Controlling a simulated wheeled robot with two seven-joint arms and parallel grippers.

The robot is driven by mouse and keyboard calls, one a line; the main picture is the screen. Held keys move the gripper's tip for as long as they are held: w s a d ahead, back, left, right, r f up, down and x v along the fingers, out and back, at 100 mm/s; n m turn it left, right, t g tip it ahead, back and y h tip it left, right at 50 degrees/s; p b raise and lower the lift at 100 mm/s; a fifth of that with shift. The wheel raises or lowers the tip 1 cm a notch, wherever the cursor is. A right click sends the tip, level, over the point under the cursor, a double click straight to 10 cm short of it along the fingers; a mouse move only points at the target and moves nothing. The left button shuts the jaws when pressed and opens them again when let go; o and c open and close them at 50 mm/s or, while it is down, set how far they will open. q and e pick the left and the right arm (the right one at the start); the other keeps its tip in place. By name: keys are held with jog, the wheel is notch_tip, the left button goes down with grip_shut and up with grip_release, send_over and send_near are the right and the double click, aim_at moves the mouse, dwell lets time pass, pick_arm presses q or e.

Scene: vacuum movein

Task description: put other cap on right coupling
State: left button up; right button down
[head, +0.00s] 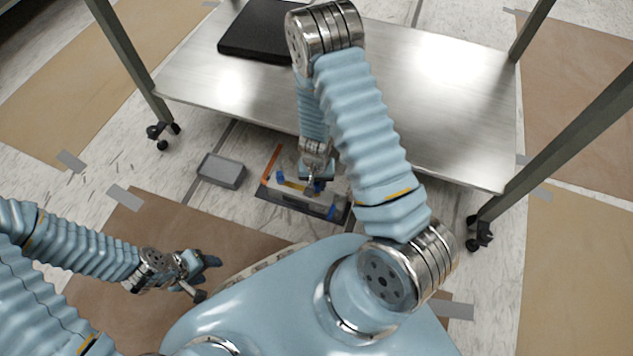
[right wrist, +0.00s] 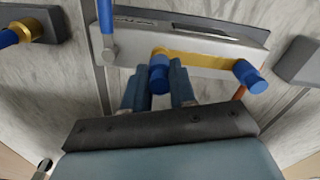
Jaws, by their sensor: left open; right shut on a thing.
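My right gripper (right wrist: 159,82) is shut on a blue cap (right wrist: 158,74), seen between its two fingers in the right wrist view. The cap overlaps one end of a gold bar (right wrist: 205,52) on a grey unit (right wrist: 190,35); I cannot tell whether it is seated on the coupling there. Another blue cap (right wrist: 250,77) is at the bar's opposite end, apart from my fingers. In the head view my right gripper (head: 315,186) is down at the unit, partly hidden by its own arm. My left gripper (head: 202,278) is open and empty, over brown floor covering.
A grey box (head: 222,170) stands left of the unit. A steel table (head: 430,90) on wheeled legs stands behind, with a black slab (head: 258,32) on it.

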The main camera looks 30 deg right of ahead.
dwell(0.4)
jog(key=shift+f+b, duration=0.45)
jog(key=shift+f, duration=0.05)
jog(key=shift+f+b, duration=0.3)
jog(key=shift+f, duration=0.2)
dwell(2.4)
jog(key=c, duration=0.8)
grip_release()
jog(key=shift+c, duration=0.2)
jog(key=shift+o, duration=0.3)
jog(key=o, duration=0.4)
jog(key=shift+r, duration=0.2)
